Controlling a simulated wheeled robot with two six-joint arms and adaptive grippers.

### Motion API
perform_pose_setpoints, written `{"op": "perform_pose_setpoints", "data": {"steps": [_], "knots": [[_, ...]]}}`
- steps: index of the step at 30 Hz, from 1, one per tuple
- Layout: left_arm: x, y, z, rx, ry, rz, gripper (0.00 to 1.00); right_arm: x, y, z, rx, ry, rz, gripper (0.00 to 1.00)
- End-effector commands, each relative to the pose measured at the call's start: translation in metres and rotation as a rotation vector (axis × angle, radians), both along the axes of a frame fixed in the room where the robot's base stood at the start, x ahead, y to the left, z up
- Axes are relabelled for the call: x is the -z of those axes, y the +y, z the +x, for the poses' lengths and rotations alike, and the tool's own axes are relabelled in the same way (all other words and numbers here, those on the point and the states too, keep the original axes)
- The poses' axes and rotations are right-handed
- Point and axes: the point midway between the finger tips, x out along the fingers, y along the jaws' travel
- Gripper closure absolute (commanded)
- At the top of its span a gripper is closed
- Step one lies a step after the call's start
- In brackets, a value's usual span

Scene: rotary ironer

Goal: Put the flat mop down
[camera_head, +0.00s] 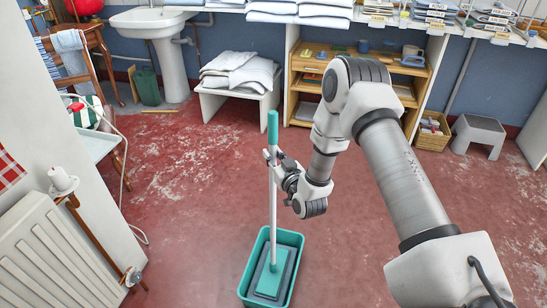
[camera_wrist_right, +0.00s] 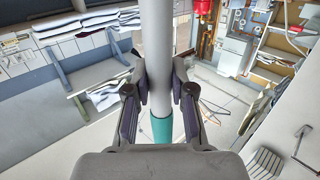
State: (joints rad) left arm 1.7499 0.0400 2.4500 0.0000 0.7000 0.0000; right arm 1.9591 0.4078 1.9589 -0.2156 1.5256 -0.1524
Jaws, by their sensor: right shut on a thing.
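The flat mop (camera_head: 274,205) stands nearly upright, with a white pole, a teal grip at the top and a flat teal head. Its head is inside a teal tub (camera_head: 247,284) on the red floor; whether it touches the tub's bottom I cannot tell. My right gripper (camera_head: 272,160) is shut on the pole below the teal grip. In the right wrist view the pole (camera_wrist_right: 157,60) runs between the two fingers (camera_wrist_right: 160,92), with a teal part of the mop below them. My left gripper is in neither view.
The red floor (camera_head: 350,230) around the tub is mostly clear. A white radiator (camera_head: 50,260) stands at left. At the back are a sink (camera_head: 150,22), a white bench (camera_head: 230,103) with folded towels, wooden shelves (camera_head: 297,75) and a grey step stool (camera_head: 480,130).

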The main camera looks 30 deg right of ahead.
Motion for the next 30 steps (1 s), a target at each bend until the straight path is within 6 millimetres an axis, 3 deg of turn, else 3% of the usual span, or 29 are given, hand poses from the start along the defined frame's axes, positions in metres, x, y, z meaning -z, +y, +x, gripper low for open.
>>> {"op": "perform_pose_setpoints", "data": {"steps": [6, 7, 8, 9, 20, 23, 30], "knots": [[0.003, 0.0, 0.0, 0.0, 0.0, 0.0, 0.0, 0.003, 0.0, 0.0, 0.0, -0.001, 0.0, 1.0], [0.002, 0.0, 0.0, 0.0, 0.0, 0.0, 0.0, 0.002, 0.0, 0.0, 0.0, 0.001, 0.0, 0.67], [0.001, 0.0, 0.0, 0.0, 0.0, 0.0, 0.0, 0.001, 0.0, 0.0, 0.0, 0.001, 0.0, 0.56], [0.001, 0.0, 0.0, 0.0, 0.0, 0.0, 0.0, 0.001, 0.0, 0.0, 0.0, 0.001, 0.0, 0.52], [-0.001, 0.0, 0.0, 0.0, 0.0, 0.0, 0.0, -0.001, 0.001, -0.005, 0.0, 0.003, 0.0, 0.52], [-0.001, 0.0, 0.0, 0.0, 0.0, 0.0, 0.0, -0.001, 0.003, -0.02, 0.001, 0.005, 0.002, 0.52], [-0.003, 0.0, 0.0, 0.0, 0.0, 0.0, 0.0, -0.003, 0.012, -0.082, 0.001, 0.006, 0.003, 0.52]]}}
